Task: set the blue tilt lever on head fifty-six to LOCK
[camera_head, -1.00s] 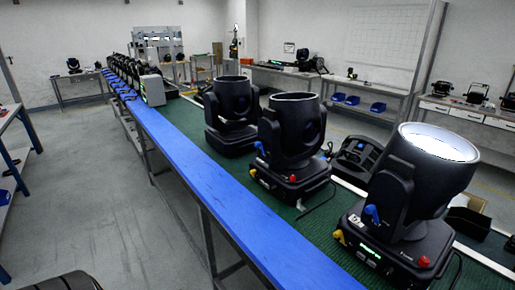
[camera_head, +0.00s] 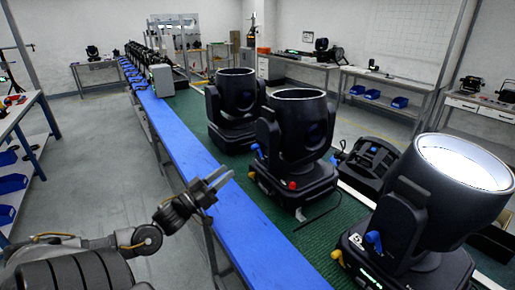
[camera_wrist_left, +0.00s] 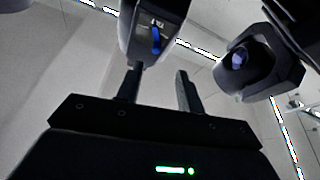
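Three black moving-head lights stand along the bench: a near one with a lit lens (camera_head: 466,165), a middle one (camera_head: 300,130) and a farther one (camera_head: 236,105). A blue lever (camera_head: 374,240) shows on the near head and another blue lever (camera_head: 257,149) on the middle head. Their number labels are too small to read. My left gripper (camera_head: 221,180) is open and empty, over the blue bench edge, left of the middle head and apart from it. In the left wrist view its fingers (camera_wrist_left: 158,88) are spread, with a blue lever (camera_wrist_left: 156,40) on a dark head beyond them.
The bench has a green mat (camera_head: 310,225) and a blue front edge (camera_head: 190,150). A black device (camera_head: 368,163) lies behind the middle head. Yellow levers (camera_head: 338,257) and red knobs (camera_head: 292,185) sit on the bases. The grey floor (camera_head: 95,150) on the left is open.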

